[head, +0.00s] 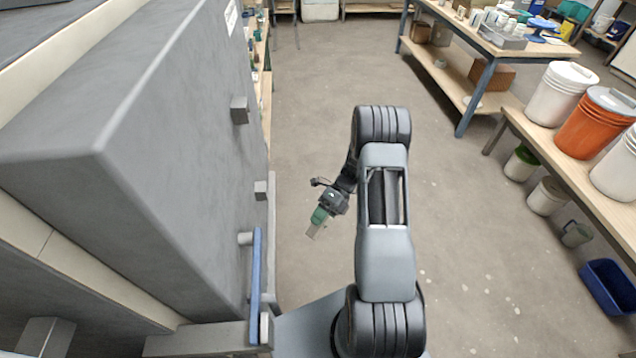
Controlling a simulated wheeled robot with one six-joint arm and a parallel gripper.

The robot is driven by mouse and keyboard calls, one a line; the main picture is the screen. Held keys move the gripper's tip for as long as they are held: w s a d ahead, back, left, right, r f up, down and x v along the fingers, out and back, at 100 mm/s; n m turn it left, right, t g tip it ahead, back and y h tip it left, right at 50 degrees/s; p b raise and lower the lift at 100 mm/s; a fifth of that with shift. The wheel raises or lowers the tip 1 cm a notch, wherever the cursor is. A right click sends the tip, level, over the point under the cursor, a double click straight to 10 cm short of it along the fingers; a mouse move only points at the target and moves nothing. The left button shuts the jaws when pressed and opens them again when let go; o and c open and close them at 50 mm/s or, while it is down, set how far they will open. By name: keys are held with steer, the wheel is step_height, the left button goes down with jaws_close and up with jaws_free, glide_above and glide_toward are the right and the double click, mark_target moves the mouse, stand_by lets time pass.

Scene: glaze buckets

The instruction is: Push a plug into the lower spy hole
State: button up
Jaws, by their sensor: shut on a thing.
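My gripper (318,220) hangs over open floor to the right of the big grey kiln (185,150), pointing down and a little left. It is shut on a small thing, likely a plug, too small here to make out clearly. A green part and a pale grey end show at its tip. Two square grey blocks stick out of the kiln's right face, an upper one (239,110) and a lower one (260,190). That face is seen at a steep slant, and no open spy hole can be made out. My gripper is apart from the kiln.
A blue bar (256,285) stands out from the kiln's near lower edge, below a short grey stub (246,239). A bench with buckets (588,128) is at right, a blue bin (608,286) on the floor. The concrete floor (310,90) between is clear.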

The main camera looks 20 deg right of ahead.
steer(key=w+d+r+m+t+y, duration=0.1)
steer(key=w+r+m+t+y, duration=0.5)
steer(key=r+m+t, duration=0.4)
steer(key=w+a+f+n+b, duration=0.1)
steer(key=a, duration=0.4)
steer(key=shift+w+a+t, duration=0.3)
steer(key=shift+w+a, duration=0.05)
steer(key=shift+a, duration=0.05)
steer(key=shift+w+a+f+p, duration=0.15)
steer(key=shift+a+p, duration=0.1)
steer(key=shift+p, duration=0.25)
steer(key=shift+w+a, duration=0.1)
steer(key=shift+a, duration=0.25)
stand_by(0.4)
steer(key=shift+w+a+p, duration=0.25)
steer(key=shift+a+p, duration=0.15)
steer(key=shift+a, duration=0.25)
steer(key=shift+a, duration=0.1)
steer(key=shift+x, duration=0.85)
